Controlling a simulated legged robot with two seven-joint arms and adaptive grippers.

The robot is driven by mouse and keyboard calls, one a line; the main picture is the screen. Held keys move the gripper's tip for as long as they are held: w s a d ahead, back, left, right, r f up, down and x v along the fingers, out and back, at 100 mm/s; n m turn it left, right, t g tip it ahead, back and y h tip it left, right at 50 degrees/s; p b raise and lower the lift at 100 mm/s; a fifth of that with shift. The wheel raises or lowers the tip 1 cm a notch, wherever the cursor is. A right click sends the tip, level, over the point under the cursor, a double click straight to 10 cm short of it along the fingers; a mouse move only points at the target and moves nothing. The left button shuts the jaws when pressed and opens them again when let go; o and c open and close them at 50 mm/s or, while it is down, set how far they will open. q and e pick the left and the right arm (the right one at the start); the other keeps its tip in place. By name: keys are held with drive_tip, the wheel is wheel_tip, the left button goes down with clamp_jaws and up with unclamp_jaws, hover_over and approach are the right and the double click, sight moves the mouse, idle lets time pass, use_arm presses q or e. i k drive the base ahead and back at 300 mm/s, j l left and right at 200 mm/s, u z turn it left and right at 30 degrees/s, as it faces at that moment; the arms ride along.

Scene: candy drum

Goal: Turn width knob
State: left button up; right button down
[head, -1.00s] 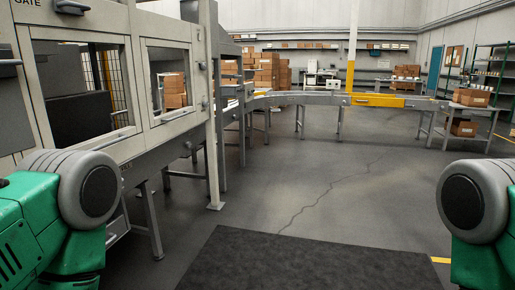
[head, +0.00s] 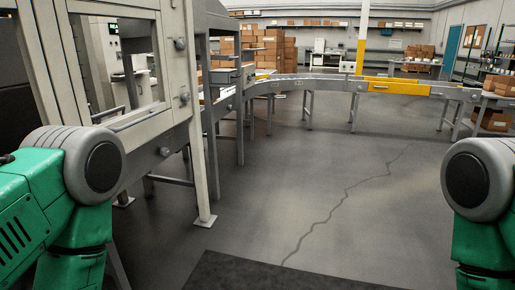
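A grey framed machine (head: 187,170) with window panels stands on the left in the head view. Small dark knob-like parts sit on its frame, one high (head: 180,43) and one lower (head: 185,98); I cannot tell whether either is the width knob. My green left arm and green right arm show only as upper links with grey round joints at the left and right edges. Neither gripper is in view.
A conveyor (head: 330,82) with a yellow section (head: 397,87) curves across the back. Cardboard boxes (head: 265,47) are stacked behind it. A dark mat (head: 270,273) lies at the front. The cracked grey floor (head: 330,175) in the middle is clear.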

sight(186, 98)
drive_tip(key=i, duration=2)
